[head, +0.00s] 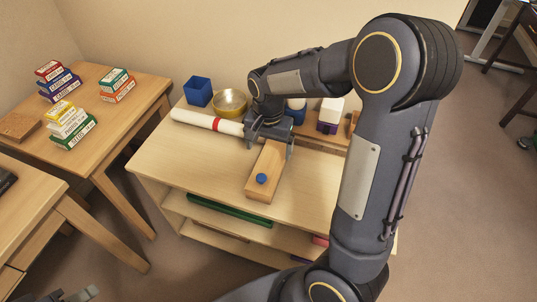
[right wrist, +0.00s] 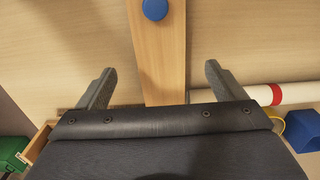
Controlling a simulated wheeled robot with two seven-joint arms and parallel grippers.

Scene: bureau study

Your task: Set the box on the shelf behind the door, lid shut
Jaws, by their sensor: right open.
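A long pale wooden box (head: 265,183) with a round blue knob (head: 261,179) on its top lies on the top of the low shelf unit (head: 210,180). Its top looks closed; its far end is hidden under my right gripper. The right gripper (head: 268,147) is open above the far part of the box. In the right wrist view its fingers stand apart on either side of the box (right wrist: 160,60), with gaps, holding nothing. The blue knob (right wrist: 155,9) is at the top edge there. My left gripper (head: 78,294) shows only partly at the bottom left. I see no door.
A green bar (head: 230,211) lies on a shelf below.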

